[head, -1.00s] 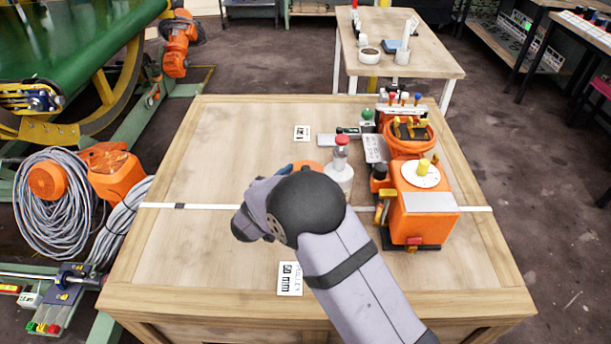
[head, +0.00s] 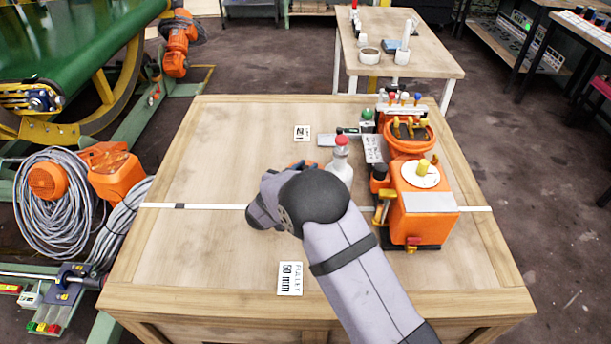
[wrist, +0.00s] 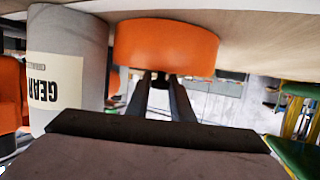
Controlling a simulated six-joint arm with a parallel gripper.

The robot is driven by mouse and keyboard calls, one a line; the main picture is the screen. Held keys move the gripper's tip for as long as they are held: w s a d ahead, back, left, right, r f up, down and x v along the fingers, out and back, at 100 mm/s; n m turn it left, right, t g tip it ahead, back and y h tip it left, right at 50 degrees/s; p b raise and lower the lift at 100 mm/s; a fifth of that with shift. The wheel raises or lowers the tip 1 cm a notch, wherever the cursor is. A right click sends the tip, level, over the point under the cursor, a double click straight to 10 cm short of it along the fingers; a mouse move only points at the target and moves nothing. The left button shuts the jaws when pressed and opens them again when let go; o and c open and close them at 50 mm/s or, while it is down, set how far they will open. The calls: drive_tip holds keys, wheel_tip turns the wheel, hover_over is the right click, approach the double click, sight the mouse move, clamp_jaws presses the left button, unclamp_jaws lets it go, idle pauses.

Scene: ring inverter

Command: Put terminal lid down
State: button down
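The orange round terminal lid (wrist: 166,46) fills the top middle of the wrist view, with a black knob on its underside in that picture. The two fingers of my gripper (wrist: 160,82) are closed around that knob. In the head view only a sliver of the lid (head: 303,164) shows beyond my wrist, left of a bottle. My fingers are hidden there behind my arm. I cannot tell whether the lid touches the table. An open orange housing (head: 425,138) with yellow terminal posts stands at the back right of the table.
The bottle with a red cap (head: 341,165) stands close to the lid; its grey side labelled GEAR (wrist: 68,60) fills the wrist view's left. An orange motor unit (head: 425,196) with a white dial stands right. The wooden table's (head: 215,250) left half is mostly clear.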

drive_tip(key=shift+r, duration=0.1)
wheel_tip(320, 180, up, 28)
drive_tip(key=p, duration=0.4)
drive_tip(key=w+d+f+m+g+h+b, duration=0.1)
drive_tip(key=w+d+f+m+h+b, duration=0.1)
drive_tip(key=w+f, duration=0.3)
drive_tip(key=w+d+f+m+g+h+b, duration=0.2)
drive_tip(key=w+d+f+b, duration=0.1)
drive_tip(key=f, duration=0.9)
drive_tip(key=shift+w+d+m+h+b, duration=0.3)
drive_tip(key=shift+w+b, duration=0.3)
drive_tip(key=shift+w, duration=0.65)
drive_tip(key=shift+f+b, duration=1.65)
drive_tip(key=shift+f, duration=3.35)
drive_tip(key=shift+f, duration=0.2)
drive_tip(key=shift+f, duration=0.35)
